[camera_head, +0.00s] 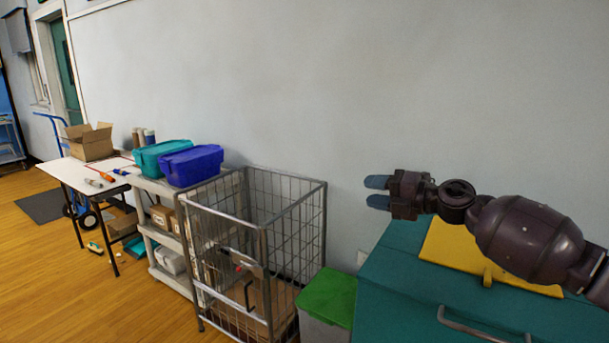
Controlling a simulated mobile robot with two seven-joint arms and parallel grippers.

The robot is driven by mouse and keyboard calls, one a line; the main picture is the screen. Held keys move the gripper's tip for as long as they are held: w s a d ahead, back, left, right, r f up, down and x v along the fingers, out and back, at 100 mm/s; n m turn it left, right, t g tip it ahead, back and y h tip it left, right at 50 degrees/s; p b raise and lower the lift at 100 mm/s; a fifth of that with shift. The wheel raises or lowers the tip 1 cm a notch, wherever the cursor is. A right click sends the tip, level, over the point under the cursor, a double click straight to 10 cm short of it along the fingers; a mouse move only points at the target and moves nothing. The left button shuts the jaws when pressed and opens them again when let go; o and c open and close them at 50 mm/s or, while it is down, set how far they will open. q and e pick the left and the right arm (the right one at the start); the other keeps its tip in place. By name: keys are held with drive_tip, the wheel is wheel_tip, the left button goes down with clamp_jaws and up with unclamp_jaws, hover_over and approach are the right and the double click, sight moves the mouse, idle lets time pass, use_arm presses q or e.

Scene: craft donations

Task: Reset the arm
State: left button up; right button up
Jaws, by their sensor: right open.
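My right arm comes in from the right edge, stretched to the left above a teal-topped cabinet or chest. My right gripper (378,192) is open and empty. Its two blue-grey fingers point left, in front of the bare wall, and touch nothing that I can see. My left gripper is not in this view.
The teal top (390,284) bears a yellow piece (452,246) under my arm. A green-lidded bin (328,297) and a wire cage cart (265,230) stand left of it. Further left are a shelf cart with teal (160,157) and blue bins (192,166), and a white table (75,174).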

drive_tip(key=s+d+f+m+t+h, duration=0.1)
drive_tip(key=s+f+m+t+h, duration=0.3)
drive_tip(key=s+f+m, duration=0.55)
drive_tip(key=s+d+f+m+t+h, duration=0.25)
drive_tip(key=s+f+m+h, duration=0.3)
drive_tip(key=f+m, duration=0.7)
drive_tip(key=s+d+f+m+g+h, duration=0.1)
drive_tip(key=s+d+f+m, duration=0.1)
drive_tip(key=s+f, duration=0.4)
drive_tip(key=s+d+f+m+g+h, duration=0.2)
drive_tip(key=s+f, duration=0.5)
drive_tip(key=s, duration=0.6)
drive_tip(key=s+d+f+m+g+h, duration=0.1)
drive_tip(key=s+d+f+m, duration=0.3)
drive_tip(key=s, duration=0.6)
wheel_tip(320, 180, down, 2)
drive_tip(key=shift+d+f+m+h, duration=0.2)
drive_tip(key=shift+m+h, duration=0.15)
drive_tip(key=shift+m, duration=0.45)
drive_tip(key=shift+s+g, duration=0.15)
drive_tip(key=shift+g, duration=0.1)
